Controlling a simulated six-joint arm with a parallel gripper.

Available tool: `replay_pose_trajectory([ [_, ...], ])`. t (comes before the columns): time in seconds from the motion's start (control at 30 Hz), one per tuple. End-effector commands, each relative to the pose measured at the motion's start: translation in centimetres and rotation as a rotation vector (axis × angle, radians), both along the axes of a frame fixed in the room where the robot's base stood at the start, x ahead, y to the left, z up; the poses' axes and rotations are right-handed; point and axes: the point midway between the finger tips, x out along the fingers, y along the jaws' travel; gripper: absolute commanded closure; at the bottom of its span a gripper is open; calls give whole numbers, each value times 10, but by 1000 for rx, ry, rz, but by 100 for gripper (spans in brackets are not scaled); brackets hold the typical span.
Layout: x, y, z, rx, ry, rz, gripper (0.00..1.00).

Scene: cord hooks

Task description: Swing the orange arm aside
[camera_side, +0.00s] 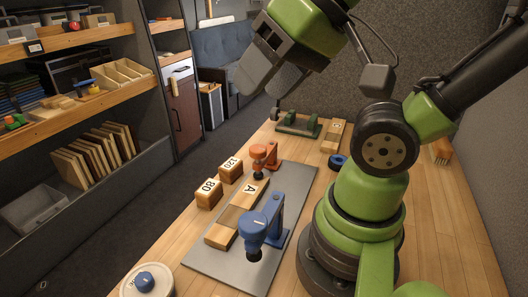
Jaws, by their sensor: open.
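The orange arm (260,151) is part of a small orange clamp near the far end of a grey plate (210,260) on the bench. It reaches left, with a dark round pad below its tip over the far end of a wooden piece marked A (249,189). Whether the pad touches the wood I cannot tell. My gripper (262,88) is open and empty, high above the bench at the top of the view, well clear of the orange arm. A similar blue clamp (262,224) stands at the near end of the plate.
Wooden blocks marked 80 (208,194) and 120 (231,169) stand left of the plate. A blue ring (338,162) lies to the right, and a green tool (298,125) lies behind. A round container with a blue knob (146,281) is at the front left.

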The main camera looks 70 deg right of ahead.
Motion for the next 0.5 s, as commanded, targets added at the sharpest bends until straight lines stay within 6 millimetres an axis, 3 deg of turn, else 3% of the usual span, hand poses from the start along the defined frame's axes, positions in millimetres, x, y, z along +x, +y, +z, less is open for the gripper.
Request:
replay_pose_trajectory([
  [0.17, 19, -14, -2, 14, 73, -112, 49],
  [0.27, 41, -35, -8, 34, 160, -254, 49],
  [0.5, 89, -109, -47, 104, 376, -647, 49],
])
